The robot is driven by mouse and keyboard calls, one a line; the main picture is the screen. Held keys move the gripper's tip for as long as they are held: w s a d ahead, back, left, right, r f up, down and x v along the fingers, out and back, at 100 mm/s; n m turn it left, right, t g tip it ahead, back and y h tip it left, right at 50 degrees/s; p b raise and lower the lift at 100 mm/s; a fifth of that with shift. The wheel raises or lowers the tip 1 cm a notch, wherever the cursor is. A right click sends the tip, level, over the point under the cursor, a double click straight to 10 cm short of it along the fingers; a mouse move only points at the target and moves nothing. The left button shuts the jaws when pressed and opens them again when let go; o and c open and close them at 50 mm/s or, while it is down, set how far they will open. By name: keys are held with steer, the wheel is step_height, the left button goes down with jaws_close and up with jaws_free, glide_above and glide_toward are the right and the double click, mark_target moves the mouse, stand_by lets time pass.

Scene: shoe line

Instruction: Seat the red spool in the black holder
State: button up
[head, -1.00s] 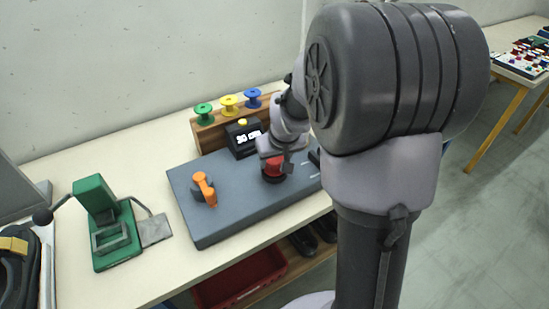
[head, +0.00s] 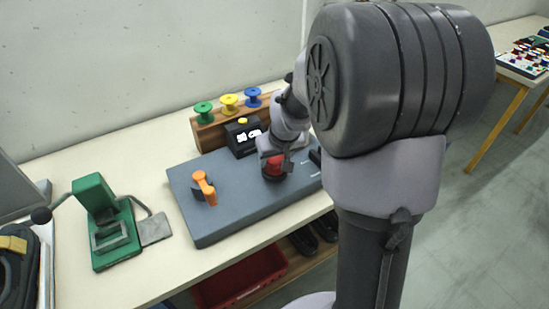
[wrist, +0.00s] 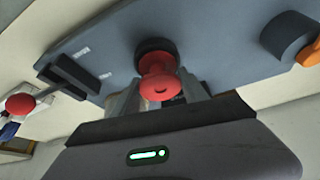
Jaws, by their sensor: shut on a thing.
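The red spool (wrist: 158,82) is between the two fingers of my gripper (wrist: 160,92), which is shut on it. In the head view the red spool (head: 274,164) shows below my gripper (head: 279,154), partly covered by it. The black holder (wrist: 152,46) is a dark round cup on the grey board. In the wrist view the spool's far end overlaps the holder's opening. In the head view the holder's dark rim (head: 273,178) shows right under the spool. I cannot tell how deep the spool sits in it.
A green press (head: 105,225) stands at left.

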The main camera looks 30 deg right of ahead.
steer(key=shift+f+b, duration=0.6)
steer(key=shift+f, duration=0.05)
steer(key=o, duration=1.1)
steer(key=p+v, duration=0.6)
steer(key=v, duration=0.5)
steer(key=shift+p, duration=0.3)
steer(key=shift+r, duration=0.1)
steer(key=s+a+r+y, duration=0.1)
steer(key=s+a+r, duration=0.2)
steer(key=s+a, duration=0.2)
steer(key=s+a+r+m+y, duration=0.1)
steer(key=s+a+r, duration=0.2)
steer(key=s+a, duration=0.3)
steer(key=s+a+r+m+t, duration=0.1)
steer(key=s+a+r, duration=0.2)
steer(key=s+a, duration=0.3)
steer(key=shift+s+a+r+y, duration=0.1)
steer(key=shift+s+y, duration=0.1)
steer(key=shift+s, duration=0.25)
steer(key=shift+s+a+r+y, duration=0.1)
steer(key=shift+s+r+y, duration=0.1)
steer(key=shift+s, duration=0.25)
